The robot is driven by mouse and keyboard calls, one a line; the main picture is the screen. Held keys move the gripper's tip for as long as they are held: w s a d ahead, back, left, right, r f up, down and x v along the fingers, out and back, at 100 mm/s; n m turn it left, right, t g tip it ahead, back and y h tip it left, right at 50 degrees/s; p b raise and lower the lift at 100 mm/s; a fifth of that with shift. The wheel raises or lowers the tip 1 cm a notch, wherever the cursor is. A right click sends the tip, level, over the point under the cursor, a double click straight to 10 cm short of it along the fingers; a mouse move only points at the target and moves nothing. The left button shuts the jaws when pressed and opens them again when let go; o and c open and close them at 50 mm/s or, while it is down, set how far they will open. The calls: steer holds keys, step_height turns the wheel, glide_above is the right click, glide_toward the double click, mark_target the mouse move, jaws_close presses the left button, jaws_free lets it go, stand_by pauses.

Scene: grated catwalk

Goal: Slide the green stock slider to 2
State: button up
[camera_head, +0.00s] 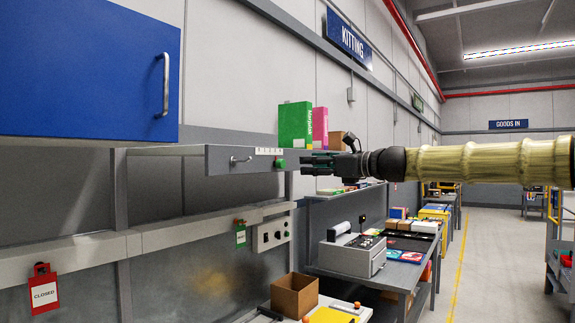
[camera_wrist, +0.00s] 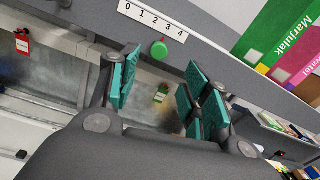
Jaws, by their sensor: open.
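The green stock slider (camera_wrist: 159,50) is a round green knob on the grey shelf front, below a white scale strip (camera_wrist: 152,20) marked 0 to 4. It sits toward the high end, roughly under 3; the exact mark is hard to read. In the head view the slider (camera_head: 280,163) shows below the right part of the scale (camera_head: 269,151). My gripper (camera_head: 306,164) is just right of the slider in that view. In the wrist view my gripper (camera_wrist: 157,82) is open and empty, its teal fingers apart with the knob showing beyond the gap, not held.
Green (camera_head: 295,126) and pink (camera_head: 320,128) boxes stand on the shelf above. A blue cabinet (camera_head: 90,70) hangs at upper left. A bench (camera_head: 330,258) with a grey device and a cardboard box (camera_head: 294,296) lies below.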

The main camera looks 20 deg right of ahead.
mark_target(283, 164)
steer(key=shift+p+x, duration=1)
steer(key=shift+x, duration=3.75)
jaws_close()
